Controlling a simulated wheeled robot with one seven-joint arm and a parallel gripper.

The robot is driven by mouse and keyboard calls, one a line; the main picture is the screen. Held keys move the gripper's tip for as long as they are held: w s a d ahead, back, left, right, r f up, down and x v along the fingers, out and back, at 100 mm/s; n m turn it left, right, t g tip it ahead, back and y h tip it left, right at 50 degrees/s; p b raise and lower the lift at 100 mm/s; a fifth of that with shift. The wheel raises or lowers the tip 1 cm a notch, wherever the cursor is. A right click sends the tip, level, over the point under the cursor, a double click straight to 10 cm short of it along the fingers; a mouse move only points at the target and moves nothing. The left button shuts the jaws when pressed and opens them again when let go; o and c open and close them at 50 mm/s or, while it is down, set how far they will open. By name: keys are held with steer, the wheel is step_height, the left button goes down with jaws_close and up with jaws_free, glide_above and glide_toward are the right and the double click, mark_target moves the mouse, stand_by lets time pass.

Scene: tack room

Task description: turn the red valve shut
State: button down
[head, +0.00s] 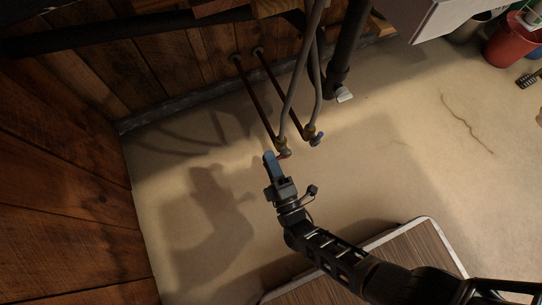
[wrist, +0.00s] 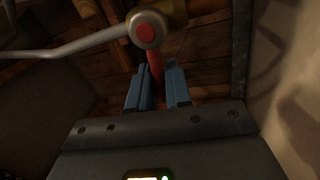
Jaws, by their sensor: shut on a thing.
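The red valve (head: 284,155) sits at the lower end of a pipe and hose, low above the floor. In the wrist view its red lever (wrist: 156,68) runs down from a round grey hub with a red centre (wrist: 146,30). My gripper (head: 270,158) reaches it from below in the head view. In the wrist view its two blue fingers stand on either side of the lever, shut on it. The fingers hide the lever's lower end. A blue-handled valve (head: 318,140) sits close by on the right, apart from my gripper.
Two copper pipes (head: 257,94) run from the plank wall (head: 160,75) to the valves, with grey hoses (head: 296,85) above. A dark drain pipe (head: 345,55) stands behind. A wood-topped mat or board (head: 400,250) lies at the lower right. A red bucket (head: 510,45) is far right.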

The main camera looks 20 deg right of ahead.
steer(key=shift+f, duration=0.1)
stand_by(0.4)
steer(key=c, duration=1.2)
jaws_free()
steer(key=shift+s+f, duration=0.25)
steer(key=shift+s, duration=1)
steer(key=shift+s+f, duration=0.25)
steer(key=shift+s, duration=0.95)
steer(key=shift+s+f, duration=0.25)
steer(key=shift+s, duration=1)
steer(key=shift+r, duration=0.15)
